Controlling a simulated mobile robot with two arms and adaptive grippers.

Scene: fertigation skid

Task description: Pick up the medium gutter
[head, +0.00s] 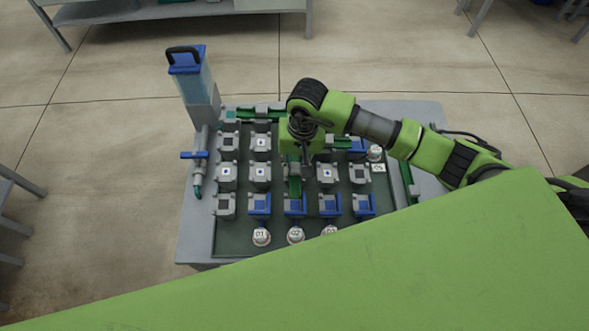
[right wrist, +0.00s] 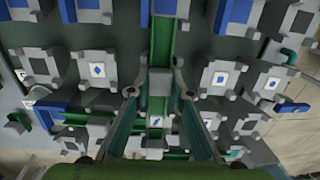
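A green gutter (head: 295,186) with a grey block on it lies between the rows of grey holders on the dark green board. In the right wrist view this gutter (right wrist: 163,42) runs away from my gripper, and its grey block (right wrist: 159,82) sits between the fingers. My right gripper (head: 295,158) points down over the board. Its fingers (right wrist: 159,92) are apart, one on each side of the block; I cannot tell whether they touch it. Other green gutters lie at the board's back (head: 262,113) and right side (head: 406,180). Which is medium is not marked. My left gripper is out of view.
Grey holders with marked tiles (head: 260,173) and blue-topped units (head: 260,204) crowd the board. Numbered white knobs (head: 261,236) line the front. A blue-lidded tank (head: 193,78) stands at the back left. A green surface covers the lower right of the head view.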

